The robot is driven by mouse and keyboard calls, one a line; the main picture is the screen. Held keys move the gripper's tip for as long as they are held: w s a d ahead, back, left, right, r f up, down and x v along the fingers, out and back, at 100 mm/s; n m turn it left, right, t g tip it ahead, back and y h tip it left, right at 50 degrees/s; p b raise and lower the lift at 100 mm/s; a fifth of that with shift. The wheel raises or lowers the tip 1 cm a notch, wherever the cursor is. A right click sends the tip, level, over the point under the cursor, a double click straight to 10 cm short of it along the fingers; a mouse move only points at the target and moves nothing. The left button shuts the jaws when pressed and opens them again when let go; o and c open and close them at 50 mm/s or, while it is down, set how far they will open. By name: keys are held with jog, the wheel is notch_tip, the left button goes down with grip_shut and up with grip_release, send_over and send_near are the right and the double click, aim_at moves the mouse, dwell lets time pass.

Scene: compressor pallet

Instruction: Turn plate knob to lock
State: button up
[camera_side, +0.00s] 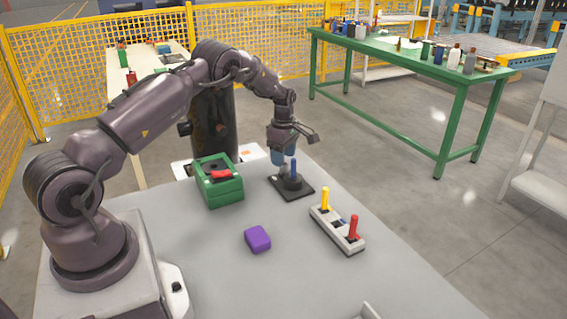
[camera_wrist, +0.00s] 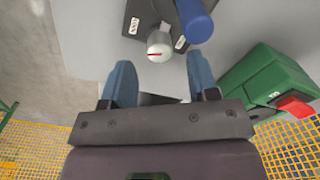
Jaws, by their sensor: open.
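In the wrist view the plate (camera_wrist: 142,12) is at the top, cut by the frame edge. A pale round knob (camera_wrist: 160,46) with a red line stands beside the blue peg (camera_wrist: 195,20). White labels lie on the plate on both sides of the knob; their text is hard to read. My gripper (camera_wrist: 160,82) is open, with blue fingers apart and nothing between the tips. In the side view my gripper (camera_side: 284,157) hangs just above and behind the plate.
A green box (camera_side: 222,193) with a red handle stands left of the plate; it also shows in the wrist view (camera_wrist: 262,82). A pale board (camera_side: 328,226) with yellow and red pegs lies at front right. A purple block (camera_side: 257,239) lies in front.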

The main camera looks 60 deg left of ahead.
jog(key=shift+f, duration=1.45)
jog(key=shift+c, duration=0.5)
jog(key=c, duration=0.8)
jog(key=m, duration=0.4)
jog(key=shift+m, duration=0.4)
jog(key=shift+c, duration=0.2)
jog(key=o, duration=0.9)
jog(key=shift+o, duration=0.2)
jog(key=shift+r, duration=0.1)
notch_tip(320, 180, up, 13)
